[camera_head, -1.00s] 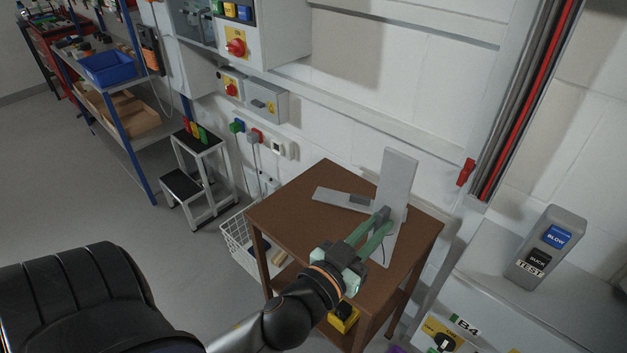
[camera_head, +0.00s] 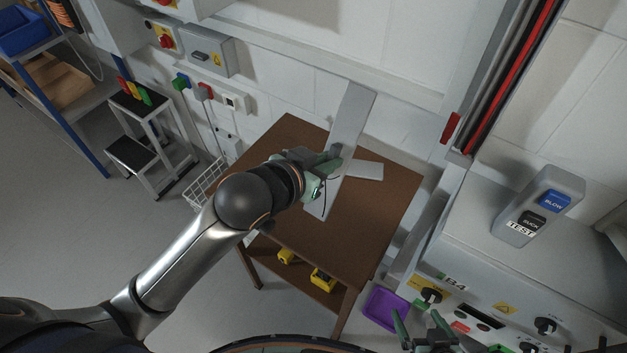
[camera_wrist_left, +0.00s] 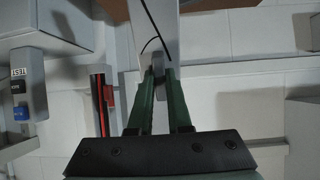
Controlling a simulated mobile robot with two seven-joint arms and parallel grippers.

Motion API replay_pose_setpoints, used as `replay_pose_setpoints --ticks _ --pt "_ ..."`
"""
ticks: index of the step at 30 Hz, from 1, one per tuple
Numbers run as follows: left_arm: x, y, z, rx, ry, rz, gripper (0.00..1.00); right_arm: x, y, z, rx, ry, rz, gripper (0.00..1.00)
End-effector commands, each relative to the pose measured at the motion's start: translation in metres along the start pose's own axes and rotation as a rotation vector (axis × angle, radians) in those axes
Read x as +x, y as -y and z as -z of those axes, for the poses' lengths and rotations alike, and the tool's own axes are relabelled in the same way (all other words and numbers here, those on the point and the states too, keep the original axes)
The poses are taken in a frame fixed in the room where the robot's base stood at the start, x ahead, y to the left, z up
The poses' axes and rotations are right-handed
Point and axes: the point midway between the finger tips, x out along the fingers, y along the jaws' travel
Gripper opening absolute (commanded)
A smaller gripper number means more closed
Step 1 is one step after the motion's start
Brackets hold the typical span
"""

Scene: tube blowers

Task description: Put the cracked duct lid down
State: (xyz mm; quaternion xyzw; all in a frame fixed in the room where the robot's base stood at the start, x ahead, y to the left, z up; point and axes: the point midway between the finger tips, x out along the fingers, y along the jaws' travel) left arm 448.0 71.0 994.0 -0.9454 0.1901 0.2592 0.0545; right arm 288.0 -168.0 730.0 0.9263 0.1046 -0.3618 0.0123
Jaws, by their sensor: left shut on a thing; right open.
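The cracked duct lid (camera_head: 354,112) is a long, flat grey panel with dark crack lines near its lower end. My left gripper (camera_head: 332,163) is shut on its small grey handle and holds it tilted over the brown table (camera_head: 391,207). I cannot tell whether its lower end touches the tabletop. In the left wrist view the lid (camera_wrist_left: 187,40) shows its dark crack lines, with the handle between the green fingers (camera_wrist_left: 159,88). Another grey lid (camera_head: 366,170) lies on the table, partly hidden behind the held one. My right gripper (camera_head: 423,325) is open and empty at the bottom edge.
The grey blower unit (camera_head: 480,240) with a BLOW/SUCK switch box (camera_head: 541,207) stands right of the table. A purple bin (camera_head: 386,309) sits between them. A wire basket (camera_head: 204,184) and a step stool (camera_head: 146,135) are left. The table's front and right parts are clear.

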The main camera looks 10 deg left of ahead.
Motion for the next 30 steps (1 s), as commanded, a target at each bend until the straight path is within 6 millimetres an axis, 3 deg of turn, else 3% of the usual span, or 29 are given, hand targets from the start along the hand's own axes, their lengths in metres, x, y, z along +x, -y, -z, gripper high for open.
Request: replay_pose_setpoints --ticks 2,7,12,18,22,26,30 --pt "0.005 -0.02 0.001 0.07 0.107 -0.095 0.0 -0.001 0.0 0.001 0.0 0.001 0.0 0.97" --pt "0.005 -0.058 -0.018 0.279 0.367 -0.309 0.0 -0.003 0.0 0.002 0.0 0.003 0.0 0.97" --pt "-0.014 -0.08 -0.05 0.645 0.629 -0.538 0.0 -0.005 0.0 0.004 0.001 0.003 0.0 0.97" --pt "-0.056 -0.063 -0.086 1.128 0.795 -0.72 0.0 -0.007 0.001 0.006 0.0 0.003 0.0 0.97" --pt "-0.078 -0.046 -0.095 1.315 0.82 -0.77 0.0 -0.007 0.001 0.006 0.0 0.004 0.0 0.97" --pt "-0.078 -0.034 -0.098 1.368 0.824 -0.782 0.0 -0.007 0.001 0.006 0.0 0.004 0.0 0.97" --pt "-0.058 -0.011 -0.1 1.366 0.827 -0.782 0.0 -0.006 0.0 0.004 0.001 0.004 0.0 0.97"
